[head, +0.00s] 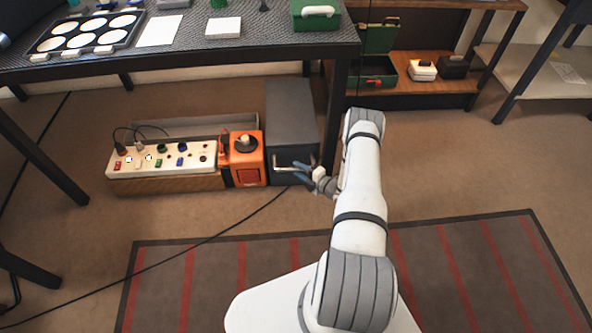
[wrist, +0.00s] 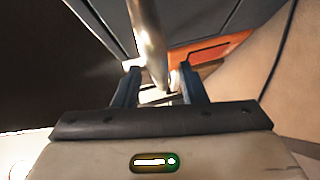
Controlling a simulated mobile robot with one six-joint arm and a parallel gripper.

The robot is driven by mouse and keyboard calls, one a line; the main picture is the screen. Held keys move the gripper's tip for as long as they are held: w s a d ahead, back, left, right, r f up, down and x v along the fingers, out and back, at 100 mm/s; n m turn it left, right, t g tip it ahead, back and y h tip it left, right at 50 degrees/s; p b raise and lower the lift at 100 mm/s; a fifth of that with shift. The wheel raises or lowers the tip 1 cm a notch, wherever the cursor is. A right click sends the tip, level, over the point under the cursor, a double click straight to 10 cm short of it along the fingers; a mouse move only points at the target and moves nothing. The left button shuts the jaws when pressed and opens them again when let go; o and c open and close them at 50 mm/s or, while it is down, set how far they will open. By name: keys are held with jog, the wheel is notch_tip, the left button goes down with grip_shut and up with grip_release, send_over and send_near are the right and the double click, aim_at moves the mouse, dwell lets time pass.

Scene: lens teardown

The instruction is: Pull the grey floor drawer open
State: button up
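The grey floor drawer unit (head: 292,110) stands on the floor under the dark table, with its dark front facing me. A metal bar handle (wrist: 149,40) runs down from the top of the wrist view to between my fingers. My gripper (head: 299,174) is at the drawer's front in the head view, its two blue-grey fingers apart. In the wrist view my gripper (wrist: 157,82) has one finger on each side of the bar, with a gap showing on the right. It looks open around the handle. The drawer looks shut.
An orange box (head: 246,158) stands directly left of the drawer unit, beside a white power strip (head: 160,160). A table leg (head: 336,120) stands close on the right. A black cable (head: 230,228) crosses the floor. A striped mat (head: 440,265) lies in front.

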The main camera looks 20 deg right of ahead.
jog(key=shift+x, duration=0.95)
jog(key=shift+c, duration=0.4)
grip_shut()
